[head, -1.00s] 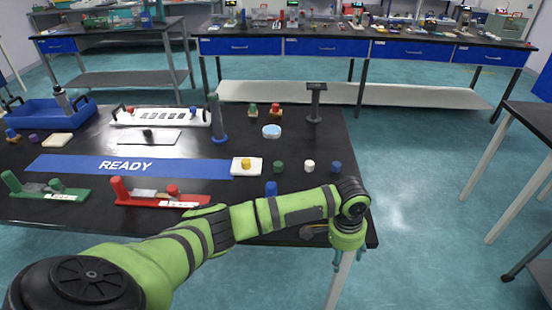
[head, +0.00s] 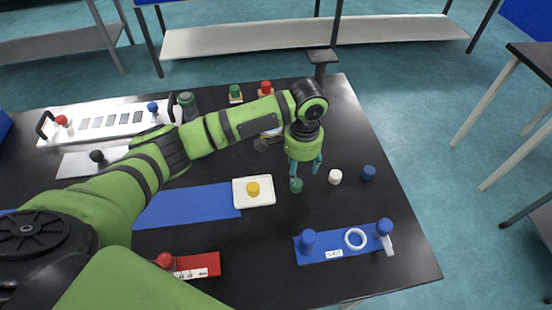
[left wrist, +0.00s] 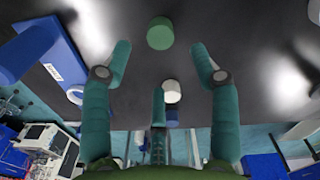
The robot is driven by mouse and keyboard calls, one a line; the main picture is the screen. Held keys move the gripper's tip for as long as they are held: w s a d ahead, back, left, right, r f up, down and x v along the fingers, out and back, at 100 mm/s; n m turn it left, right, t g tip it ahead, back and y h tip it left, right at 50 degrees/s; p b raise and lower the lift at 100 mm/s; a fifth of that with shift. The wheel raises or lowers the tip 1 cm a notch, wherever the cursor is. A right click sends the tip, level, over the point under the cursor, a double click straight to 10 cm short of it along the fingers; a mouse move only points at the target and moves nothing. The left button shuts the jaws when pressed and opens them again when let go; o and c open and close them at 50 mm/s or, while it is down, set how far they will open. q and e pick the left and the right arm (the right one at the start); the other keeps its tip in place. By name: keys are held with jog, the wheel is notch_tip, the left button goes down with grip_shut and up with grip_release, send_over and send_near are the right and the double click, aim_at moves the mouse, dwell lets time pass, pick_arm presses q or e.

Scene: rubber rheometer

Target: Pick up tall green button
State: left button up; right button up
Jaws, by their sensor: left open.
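A small green cylindrical button (head: 296,186) stands on the black table, just below my left gripper (head: 306,168) in the head view. In the left wrist view the green button (left wrist: 160,34) is beyond the fingertips, roughly centred between the two side fingers. My left gripper (left wrist: 158,72) is open with nothing between its fingers, pointing down. Another green button (head: 235,91) sits on a small tan base at the back of the table. My right gripper is not in view.
A white button (head: 335,177) and a blue button (head: 368,172) stand just right of the green one. A white plate (head: 268,202) with a yellow button is to its left. A blue fixture (head: 345,255) with posts and a white ring lies in front.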

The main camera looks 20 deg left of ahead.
aim_at(297, 183)
pick_arm(q)
jog(key=shift+w+a, duration=0.2)
jog(key=shift+a, duration=0.05)
jog(key=shift+f, duration=0.25)
jog(key=shift+s+d+f+p, duration=0.2)
jog(key=shift+f+p, duration=0.15)
jog(key=shift+f, duration=0.25)
jog(key=shift+s+d+f+p, duration=0.1)
jog(key=shift+s+f+p, duration=0.15)
jog(key=shift+f, duration=0.35)
notch_tip(297, 183, down, 3)
jog(key=shift+w+a+r+p, duration=0.1)
jog(key=shift+a+p, duration=0.05)
jog(key=shift+p, duration=0.15)
jog(key=shift+f, duration=0.4)
jog(key=shift+w+f, duration=0.1)
jog(key=shift+f, duration=0.05)
jog(key=c, duration=1.1)
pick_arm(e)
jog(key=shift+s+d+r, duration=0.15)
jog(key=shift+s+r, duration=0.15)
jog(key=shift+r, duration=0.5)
